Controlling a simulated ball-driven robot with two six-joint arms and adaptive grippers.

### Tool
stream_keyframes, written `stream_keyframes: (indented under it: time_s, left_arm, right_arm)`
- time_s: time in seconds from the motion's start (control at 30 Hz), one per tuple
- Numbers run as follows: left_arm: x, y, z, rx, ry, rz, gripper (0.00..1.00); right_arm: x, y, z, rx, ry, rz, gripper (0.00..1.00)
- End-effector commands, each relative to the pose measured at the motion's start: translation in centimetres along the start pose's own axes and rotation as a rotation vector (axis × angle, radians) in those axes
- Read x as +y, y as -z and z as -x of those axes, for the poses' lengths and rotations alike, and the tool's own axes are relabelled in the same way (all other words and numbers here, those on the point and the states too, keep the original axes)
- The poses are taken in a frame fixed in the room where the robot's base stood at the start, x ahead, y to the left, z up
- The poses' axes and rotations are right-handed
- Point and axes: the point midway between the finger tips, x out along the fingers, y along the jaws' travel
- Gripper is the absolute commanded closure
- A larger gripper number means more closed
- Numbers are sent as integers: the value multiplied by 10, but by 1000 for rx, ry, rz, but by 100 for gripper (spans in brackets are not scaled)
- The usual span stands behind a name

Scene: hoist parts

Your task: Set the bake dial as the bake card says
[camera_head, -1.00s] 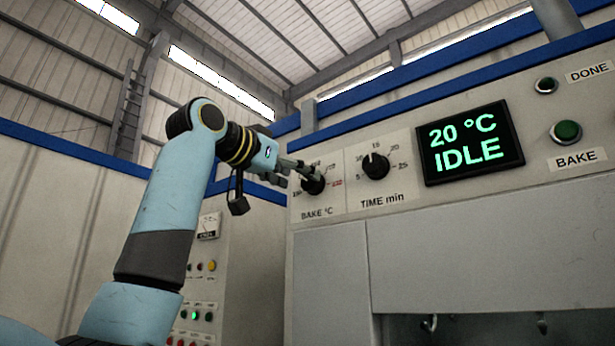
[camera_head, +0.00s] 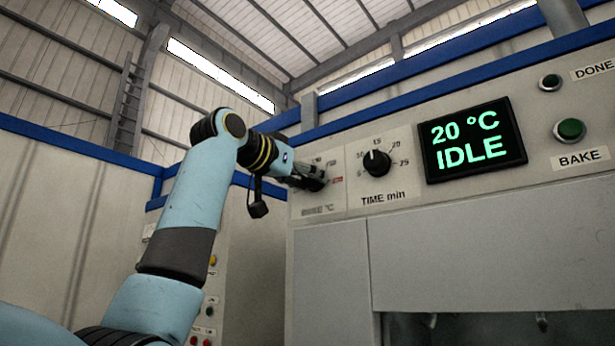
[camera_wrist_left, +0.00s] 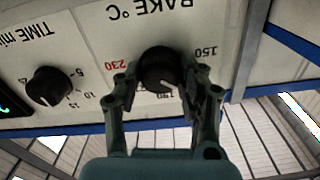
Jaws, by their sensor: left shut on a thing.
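The bake dial (camera_wrist_left: 158,70) is a black round knob on a pale panel labelled "BAKE °C". In the left wrist view, upside down, marks 150 and a red 230 show on either side of it. My left gripper (camera_wrist_left: 160,88) is shut on the bake dial, one finger on each side. In the head view my left gripper (camera_head: 306,176) reaches from the left and covers much of the bake dial (camera_head: 318,181). Where the dial's pointer stands is hard to tell. The bake card is not in view. My right gripper is not in view.
The time dial (camera_head: 376,163), labelled "TIME min", is right of the bake dial. The display (camera_head: 471,141) reads 20 °C IDLE. A green BAKE button (camera_head: 569,130) and a DONE lamp (camera_head: 549,83) are at the right. Hooks hang in the opening below.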

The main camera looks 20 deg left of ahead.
Motion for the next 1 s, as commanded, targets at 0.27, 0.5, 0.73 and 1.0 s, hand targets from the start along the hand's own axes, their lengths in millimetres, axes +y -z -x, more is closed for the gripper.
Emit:
stream_keyframes:
  time_s: [0.27,0.5,0.73,1.0]
  left_arm:
    - [0,0,0,-1,0,-19,93]
    - [0,1,0,-1,0,-127,93]
    - [0,2,0,0,0,-317,93]
    - [0,2,0,1,0,-557,93]
  right_arm:
    - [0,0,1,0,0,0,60]
    - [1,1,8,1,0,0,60]
    - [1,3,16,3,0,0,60]
    - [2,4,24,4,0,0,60]
